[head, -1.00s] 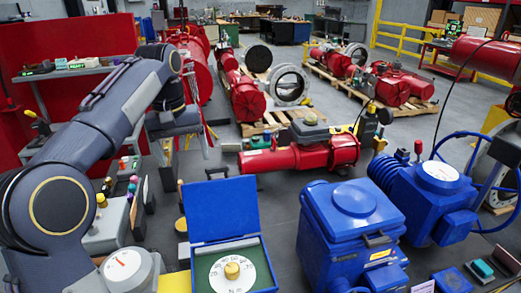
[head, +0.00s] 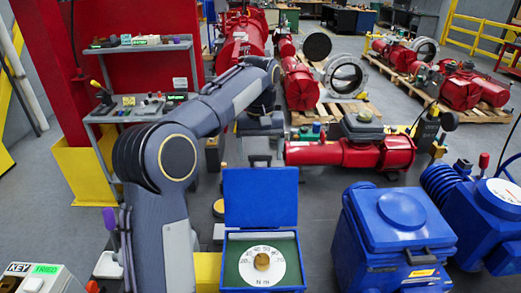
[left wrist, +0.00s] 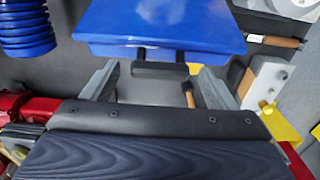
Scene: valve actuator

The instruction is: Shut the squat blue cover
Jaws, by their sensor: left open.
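The squat blue cover (head: 260,198) is the lid of a low blue case (head: 228,287). It stands open, about upright, at the back of the case, with a white dial (head: 262,266) below it. My left gripper (head: 262,158) is just behind the cover's top edge in the head view, fingertips mostly hidden. In the left wrist view, the cover (left wrist: 160,22) fills the top middle, and a dark handle (left wrist: 160,69) on two black posts juts from it. My open left gripper (left wrist: 158,86) has a finger on each side of this handle, apart from it. My right gripper is out of view.
A taller blue box (head: 400,240) with its lid down stands right of the case, beside a blue actuator (head: 480,220). A red pump (head: 350,153) lies behind. A shelf (head: 140,45) is at left. Grey floor shows between the case and pump.

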